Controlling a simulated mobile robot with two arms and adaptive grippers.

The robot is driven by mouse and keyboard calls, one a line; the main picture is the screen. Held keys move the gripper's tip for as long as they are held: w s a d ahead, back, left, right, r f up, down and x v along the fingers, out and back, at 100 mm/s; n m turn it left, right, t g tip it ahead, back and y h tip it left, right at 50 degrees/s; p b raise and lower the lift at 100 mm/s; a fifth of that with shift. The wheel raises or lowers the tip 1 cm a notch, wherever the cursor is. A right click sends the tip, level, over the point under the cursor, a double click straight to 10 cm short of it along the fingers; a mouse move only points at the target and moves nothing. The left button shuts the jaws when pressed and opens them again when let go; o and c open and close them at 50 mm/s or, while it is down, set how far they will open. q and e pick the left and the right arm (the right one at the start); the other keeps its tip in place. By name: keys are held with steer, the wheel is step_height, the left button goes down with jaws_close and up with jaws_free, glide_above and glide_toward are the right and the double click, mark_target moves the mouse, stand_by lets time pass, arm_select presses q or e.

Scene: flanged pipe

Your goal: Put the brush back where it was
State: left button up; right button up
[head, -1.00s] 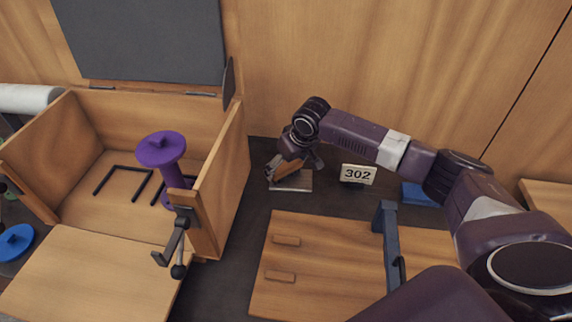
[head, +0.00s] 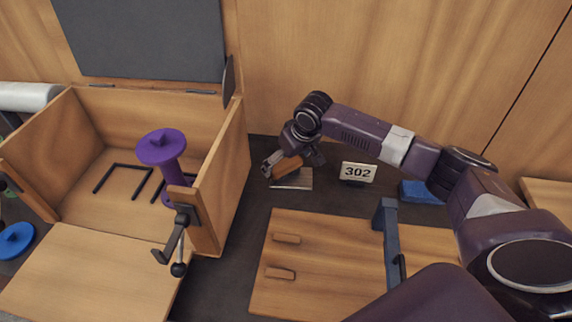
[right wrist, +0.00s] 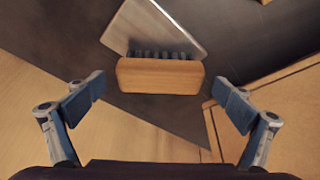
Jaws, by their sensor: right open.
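The brush (head: 287,167) has an orange-brown wooden body. It is at a pale metal plate (head: 296,184) on the dark worktop. In the right wrist view the brush (right wrist: 159,77) lies crosswise, its dark bristles towards the plate (right wrist: 160,25); I cannot tell whether they touch it. My right gripper (head: 292,163) is over the brush. In the right wrist view its two fingers (right wrist: 161,86) are spread wide, one on each side of the brush, with clear gaps at both ends. My left gripper is not in view.
A "302" sign (head: 358,172) stands right of the plate, with a blue block (head: 420,192) beyond it. An open wooden box (head: 222,165) with a purple flanged spool (head: 162,147) is at the left. A wooden board (head: 325,262) with a blue-grey upright handle lies in front.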

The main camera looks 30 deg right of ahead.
steer(key=b+v, duration=0.1)
steer(key=v, duration=0.9)
steer(key=shift+s+r, duration=0.2)
steer(key=shift+r, duration=0.15)
